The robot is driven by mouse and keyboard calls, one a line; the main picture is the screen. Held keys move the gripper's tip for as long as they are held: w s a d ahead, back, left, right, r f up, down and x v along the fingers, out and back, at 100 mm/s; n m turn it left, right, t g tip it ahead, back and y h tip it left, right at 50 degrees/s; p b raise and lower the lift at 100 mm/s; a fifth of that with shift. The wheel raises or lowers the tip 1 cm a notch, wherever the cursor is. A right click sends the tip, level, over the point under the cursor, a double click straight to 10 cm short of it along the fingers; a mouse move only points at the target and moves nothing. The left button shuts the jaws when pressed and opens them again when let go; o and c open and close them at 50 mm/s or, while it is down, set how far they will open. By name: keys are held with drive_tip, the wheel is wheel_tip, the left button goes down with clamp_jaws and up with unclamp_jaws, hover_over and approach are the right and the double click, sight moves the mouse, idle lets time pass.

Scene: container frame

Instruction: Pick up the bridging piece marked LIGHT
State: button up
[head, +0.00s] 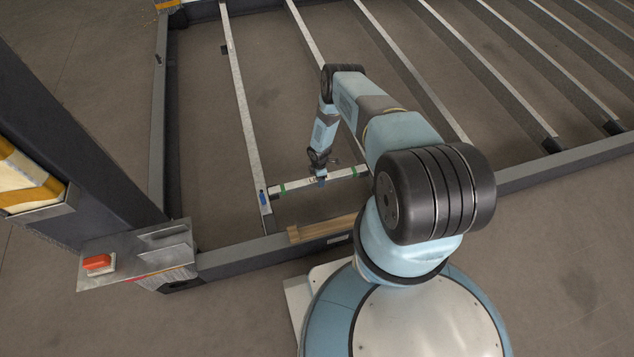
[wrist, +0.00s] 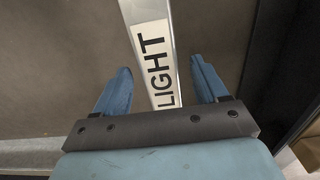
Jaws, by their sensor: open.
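The bridging piece marked LIGHT is a slim pale metal bar with a white label and black letters; its label (wrist: 153,55) fills the middle of the wrist view. In the head view the bar (head: 345,173) lies across the frame near its front, with green marks. My gripper (wrist: 162,82) has its two blue fingers apart, one on each side of the bar, with gaps visible on both sides. In the head view my gripper (head: 321,183) is over the bar. I cannot tell how far the fingertips reach down beside the bar.
The dark container frame (head: 260,252) runs around the bar, with long metal cross members (head: 240,100) behind. Wooden strips (head: 325,228) lie on the front rail. A dark post stands at left, with a red button (head: 97,262) on a metal plate. Bare floor shows between members.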

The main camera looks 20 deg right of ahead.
drive_tip(key=shift+f, duration=1)
clamp_jaws()
drive_tip(key=shift+w, duration=0.1)
